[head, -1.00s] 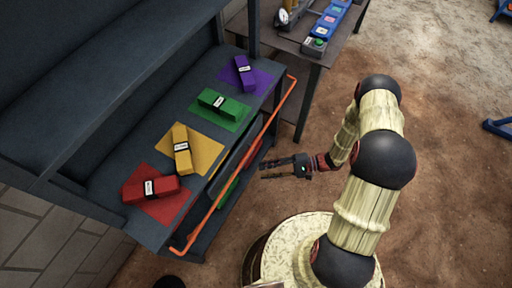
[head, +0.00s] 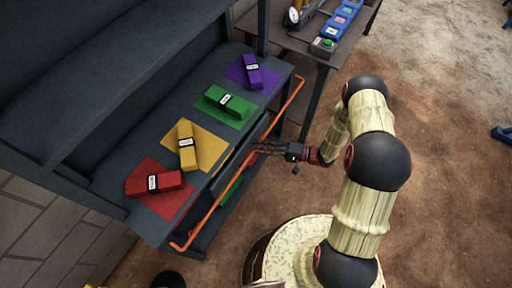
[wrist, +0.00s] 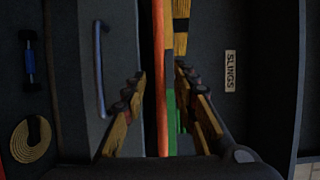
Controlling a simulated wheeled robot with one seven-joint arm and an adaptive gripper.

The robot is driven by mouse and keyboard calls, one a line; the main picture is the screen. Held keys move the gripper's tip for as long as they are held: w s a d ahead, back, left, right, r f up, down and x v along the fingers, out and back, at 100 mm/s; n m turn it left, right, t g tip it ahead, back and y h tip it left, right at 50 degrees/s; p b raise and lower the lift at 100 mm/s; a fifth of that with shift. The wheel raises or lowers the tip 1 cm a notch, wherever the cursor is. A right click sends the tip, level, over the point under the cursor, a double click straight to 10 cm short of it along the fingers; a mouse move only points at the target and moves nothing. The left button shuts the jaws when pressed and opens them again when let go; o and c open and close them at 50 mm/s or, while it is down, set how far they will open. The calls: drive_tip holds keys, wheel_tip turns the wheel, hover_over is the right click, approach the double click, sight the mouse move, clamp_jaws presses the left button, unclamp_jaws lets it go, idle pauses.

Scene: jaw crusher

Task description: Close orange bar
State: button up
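The orange bar (head: 212,211) is a long thin rail with bent ends, running diagonally along the front of the dark shelf unit (head: 150,229) in the head view. My gripper (head: 258,146) is at the middle stretch of the bar, reaching in from the right. In the wrist view the bar (wrist: 161,90) runs lengthwise between the two spread fingers (wrist: 160,75). The fingers are apart, with a gap on the bar's right side. I cannot tell whether either finger touches the bar.
Red (head: 153,183), yellow (head: 187,146), green (head: 228,102) and purple (head: 252,72) bundles lie on matching mats on the shelf top. A work table (head: 310,46) stands beyond. Open floor lies right.

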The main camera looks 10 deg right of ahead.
drive_tip(key=shift+w+a, duration=0.15)
drive_tip(key=shift+a, duration=0.55)
drive_tip(key=c, duration=0.3)
drive_tip(key=c, duration=0.4)
clamp_jaws()
